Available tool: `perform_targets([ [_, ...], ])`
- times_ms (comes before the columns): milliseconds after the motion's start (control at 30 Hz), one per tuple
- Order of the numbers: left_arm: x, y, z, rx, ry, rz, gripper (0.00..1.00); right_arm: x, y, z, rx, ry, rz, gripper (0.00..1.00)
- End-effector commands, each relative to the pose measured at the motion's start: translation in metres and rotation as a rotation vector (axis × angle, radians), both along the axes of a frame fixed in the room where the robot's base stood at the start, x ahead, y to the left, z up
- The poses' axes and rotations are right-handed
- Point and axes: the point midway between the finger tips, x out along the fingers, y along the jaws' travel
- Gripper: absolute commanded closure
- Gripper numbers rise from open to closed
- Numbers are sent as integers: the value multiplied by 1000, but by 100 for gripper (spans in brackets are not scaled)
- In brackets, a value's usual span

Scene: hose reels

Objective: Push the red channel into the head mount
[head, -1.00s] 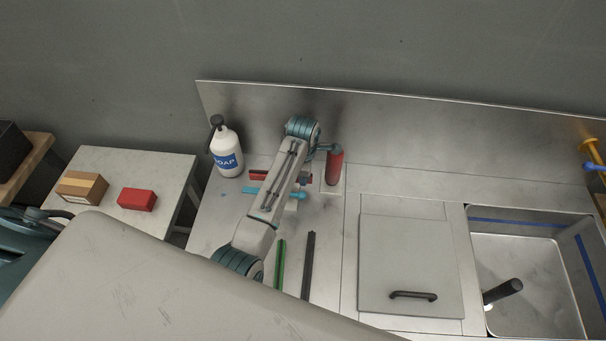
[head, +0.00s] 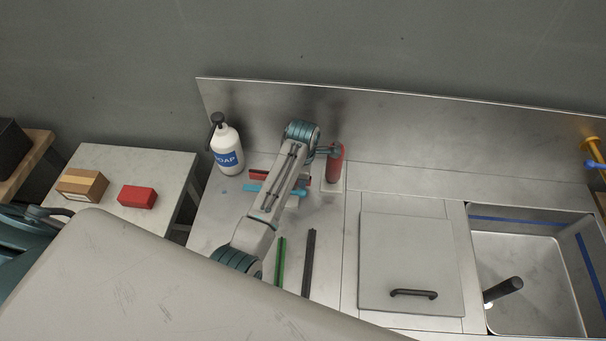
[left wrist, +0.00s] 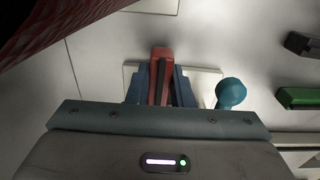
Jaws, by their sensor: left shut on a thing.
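The red channel (left wrist: 161,68), with a dark groove along it, points away from me in the left wrist view. My left gripper (left wrist: 159,88) is shut on it, one blue finger on each side. A blue ball end (left wrist: 230,92) stands right of the fingers in the left wrist view. I cannot make out the head mount. My right gripper is not in view.
A red cylinder (head: 335,163) stands close right of my arm. A soap bottle (head: 226,147) stands to the left. A green channel (head: 281,261) and a dark channel (head: 309,262) lie in front. A lidded panel (head: 411,262) and sink (head: 530,270) are right.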

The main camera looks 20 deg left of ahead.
Motion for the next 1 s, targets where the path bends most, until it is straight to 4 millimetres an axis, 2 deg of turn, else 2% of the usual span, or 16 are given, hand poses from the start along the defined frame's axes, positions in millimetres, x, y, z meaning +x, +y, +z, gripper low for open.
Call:
perform_targets([
  [33, -9, 1, -12, 2, 26, 3, 100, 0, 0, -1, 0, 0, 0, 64],
  [400, -9, 0, -12, 0, 27, 4, 100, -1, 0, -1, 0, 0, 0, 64],
  [433, -9, 0, -12, -1, 27, 4, 78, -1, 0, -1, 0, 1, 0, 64],
  [500, -9, 0, -12, 0, 27, 4, 65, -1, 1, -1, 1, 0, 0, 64],
  [567, -9, 0, -12, 1, 26, 4, 55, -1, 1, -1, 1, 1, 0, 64],
  [767, -8, 1, -12, 2, 26, 4, 55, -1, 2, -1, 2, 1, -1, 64],
  [867, -9, 1, -12, 3, 27, 4, 35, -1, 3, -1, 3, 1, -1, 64],
  [1000, -9, 1, -12, 4, 26, 4, 33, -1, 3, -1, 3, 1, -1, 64],
])
